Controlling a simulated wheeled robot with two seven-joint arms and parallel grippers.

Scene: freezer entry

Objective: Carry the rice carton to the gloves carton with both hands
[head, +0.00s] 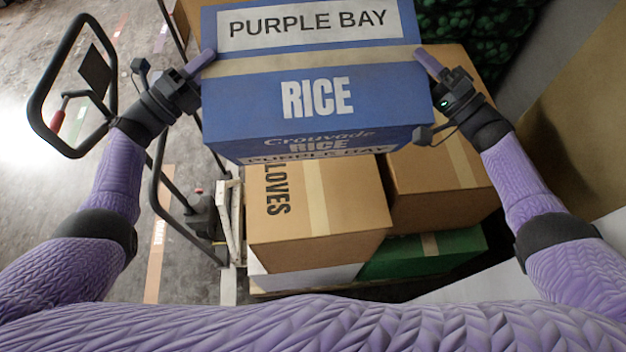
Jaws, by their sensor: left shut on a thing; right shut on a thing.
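The rice carton (260,98) is blue with white RICE lettering, a tan tape strip and a white PURPLE BAY label on top. My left gripper (203,62) is shut on its left side and my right gripper (428,66) is shut on its right side. The gloves carton (345,190) is brown cardboard with dark lettering reading LOVES, its first letter hidden. It lies below the rice carton in the picture, and the rice carton covers its far part. I cannot tell whether the two touch.
Another brown carton (440,170) stands right of the gloves carton. A green carton (425,255) and a white one (300,278) lie beneath. A pallet truck with a black looped handle (37,100) stands at left. A tan wall or panel (590,120) is at right. Floor at left is partly clear.

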